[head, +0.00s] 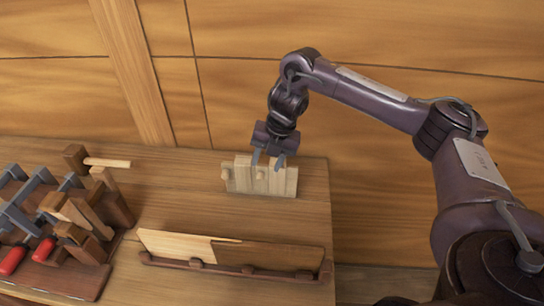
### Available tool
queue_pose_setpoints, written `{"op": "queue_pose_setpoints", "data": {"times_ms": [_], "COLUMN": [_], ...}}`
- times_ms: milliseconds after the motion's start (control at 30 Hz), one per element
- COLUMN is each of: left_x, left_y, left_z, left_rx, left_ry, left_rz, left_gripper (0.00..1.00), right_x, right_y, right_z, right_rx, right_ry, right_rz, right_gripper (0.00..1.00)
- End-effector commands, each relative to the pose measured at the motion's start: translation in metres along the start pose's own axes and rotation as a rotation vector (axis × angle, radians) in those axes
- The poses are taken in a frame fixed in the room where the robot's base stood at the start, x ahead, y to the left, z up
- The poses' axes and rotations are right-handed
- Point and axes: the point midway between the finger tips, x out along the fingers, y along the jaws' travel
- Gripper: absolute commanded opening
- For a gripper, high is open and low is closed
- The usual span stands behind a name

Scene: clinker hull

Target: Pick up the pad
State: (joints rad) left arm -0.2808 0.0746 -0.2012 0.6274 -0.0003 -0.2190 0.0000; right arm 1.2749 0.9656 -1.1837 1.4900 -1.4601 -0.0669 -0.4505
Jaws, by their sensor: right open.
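A pale wooden block (289,182) stands upright near the back right of the bench; it looks like the pad, though I cannot be sure. Small round pegs show on its front at the left and middle. My right gripper (267,160) points down at the block's top edge, its two grey fingers apart and overlapping the upper part of the block in the picture. I cannot tell whether the fingers touch it. Nothing is visibly held. My left gripper is not in the head view.
The wooden bench (185,190) has clear room left of the block. A two-tone board (270,257) stands in a low dark rail in front. A rack of wooden and grey clamps (75,215) with red handles fills the left. A planked wall (240,105) rises close behind.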

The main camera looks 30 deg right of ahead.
Motion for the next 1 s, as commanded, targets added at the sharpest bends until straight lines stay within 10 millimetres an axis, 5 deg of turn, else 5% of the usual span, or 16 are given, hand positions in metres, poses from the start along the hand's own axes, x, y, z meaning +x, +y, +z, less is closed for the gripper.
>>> {"op": "queue_pose_setpoints", "data": {"times_ms": [267, 700, 1000], "left_x": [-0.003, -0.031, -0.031], "left_y": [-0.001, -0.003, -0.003], "left_z": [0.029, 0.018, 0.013], "left_rx": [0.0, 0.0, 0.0], "left_ry": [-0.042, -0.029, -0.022], "left_rz": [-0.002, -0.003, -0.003], "left_gripper": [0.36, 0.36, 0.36], "right_x": [0.016, 0.071, 0.079], "right_y": [0.0, 0.0, -0.001], "right_z": [-0.001, -0.001, -0.001], "right_rx": [0.001, 0.001, 0.0], "right_ry": [0.004, 0.003, 0.0], "right_rz": [-0.001, -0.001, 0.0], "right_gripper": [0.44, 0.44, 0.44]}}
